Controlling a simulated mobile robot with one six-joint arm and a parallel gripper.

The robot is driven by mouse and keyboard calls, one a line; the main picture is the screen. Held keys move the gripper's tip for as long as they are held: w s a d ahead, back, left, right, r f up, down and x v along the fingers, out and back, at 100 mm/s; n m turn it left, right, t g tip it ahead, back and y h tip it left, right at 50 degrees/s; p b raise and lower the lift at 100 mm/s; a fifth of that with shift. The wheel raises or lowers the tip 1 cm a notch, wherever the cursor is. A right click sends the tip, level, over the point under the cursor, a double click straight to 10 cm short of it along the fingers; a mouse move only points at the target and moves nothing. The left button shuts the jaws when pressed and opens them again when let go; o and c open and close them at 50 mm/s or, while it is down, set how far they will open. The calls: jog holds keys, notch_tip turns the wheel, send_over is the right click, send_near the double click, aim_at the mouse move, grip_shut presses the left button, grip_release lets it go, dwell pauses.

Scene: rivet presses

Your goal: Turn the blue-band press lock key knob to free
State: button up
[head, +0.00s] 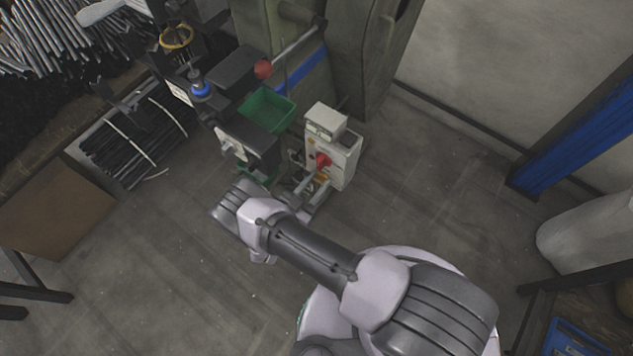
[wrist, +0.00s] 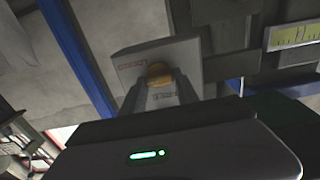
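The blue-band press (head: 300,72) is a grey-green machine with a blue stripe, at the top centre of the head view. Beside it stands a pale control box (head: 345,165) with a red knob (head: 322,160) on its front. A small yellow-orange part, seemingly the lock key knob (head: 322,177), sits just below the red knob. In the wrist view the yellow-orange knob (wrist: 158,71) shows at my fingertips, in front of a pale box face with red lettering. My gripper (wrist: 160,88) points at it, its fingers either side. I cannot tell whether they touch it. The knob's pointer is hidden.
A green bin (head: 266,110) and a red ball-ended lever (head: 263,69) are close to the box's left. A rack of dark rods (head: 135,140) stands further left. A blue post (head: 580,130) is at the right. The floor between is clear.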

grip_shut()
jog(key=shift+n, duration=0.3)
jog(key=shift+w+a+f+n+b, duration=0.15)
jog(key=shift+n+b, duration=1.3)
jog(key=shift+n, duration=2.85)
jog(key=shift+s+f+n+b, duration=0.1)
jog(key=shift+n+b, duration=1.35)
jog(key=shift+n, duration=2.85)
jog(key=o, duration=0.9)
grip_release()
